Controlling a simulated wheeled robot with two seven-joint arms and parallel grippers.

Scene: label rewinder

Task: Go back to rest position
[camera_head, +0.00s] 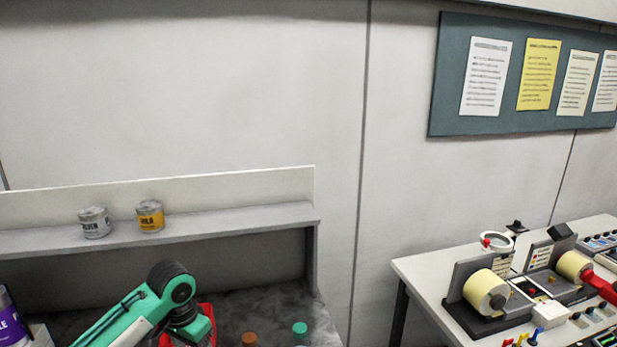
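Neither my left nor my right gripper can be made out in the head view. A green, white and black jointed piece (140,308) rises from the bottom edge at the lower left. I cannot tell whether it is part of my arm, and no fingers show on it. A label rewinder (478,293) with cream rolls stands on the white table at the right. A red part (600,283) is by its right roll at the picture's edge.
Below, the dark bench (275,300) carries a brown-topped item (249,339) and a green-topped one (299,328). The white table (420,275) is crowded. A gap separates bench and table.

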